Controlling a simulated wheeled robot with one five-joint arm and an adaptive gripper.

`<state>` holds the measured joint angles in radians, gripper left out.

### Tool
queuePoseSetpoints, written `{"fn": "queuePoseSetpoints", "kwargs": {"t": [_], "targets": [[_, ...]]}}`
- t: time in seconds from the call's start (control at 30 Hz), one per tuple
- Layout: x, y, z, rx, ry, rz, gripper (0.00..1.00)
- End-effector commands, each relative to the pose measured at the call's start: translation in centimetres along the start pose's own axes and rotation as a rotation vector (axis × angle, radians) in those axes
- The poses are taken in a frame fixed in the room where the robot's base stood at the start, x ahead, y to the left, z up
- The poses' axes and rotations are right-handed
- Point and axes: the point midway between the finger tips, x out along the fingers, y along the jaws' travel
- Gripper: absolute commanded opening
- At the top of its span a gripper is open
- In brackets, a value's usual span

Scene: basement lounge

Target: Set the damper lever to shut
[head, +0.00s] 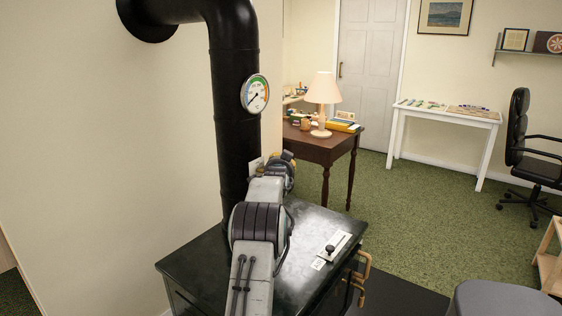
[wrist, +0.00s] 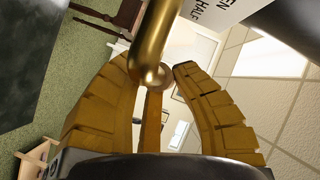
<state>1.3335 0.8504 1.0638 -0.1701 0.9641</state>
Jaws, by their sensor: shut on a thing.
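The damper lever (wrist: 155,35) shows in the wrist view as a polished brass rod with a rounded end, coming down from the top. My gripper (wrist: 157,70) has its brown fingers shut around the lever's end. A white plate (wrist: 222,14) beside the lever carries black lettering, of which "HALF" and part of another word can be read. In the head view my arm hides the lever and my gripper, beside the black stove pipe (head: 233,110). A pale plate edge (head: 256,165) shows there by the pipe. The lever's setting cannot be told.
The pipe bears a round gauge (head: 255,94) and rises from a black stove (head: 205,270). A white slide plate with a black knob (head: 330,250) lies on the stove top. Behind stand a brown table (head: 325,150) with a lamp (head: 322,95). Green carpet lies open beyond.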

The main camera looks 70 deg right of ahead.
Motion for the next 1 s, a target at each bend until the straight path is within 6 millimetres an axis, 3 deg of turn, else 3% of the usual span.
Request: {"fn": "queuePoseSetpoints", "kwargs": {"t": [0.4,0.43,0.8,1.0], "targets": [[0.01,0.01,0.18,0.013,-0.012,0.015,0.0],[0.01,0.01,0.18,0.013,-0.012,0.015,0.25],[0.01,0.05,0.14,0.012,-0.012,0.015,0.58],[0.01,0.08,0.14,0.012,-0.012,0.016,0.58]]}}
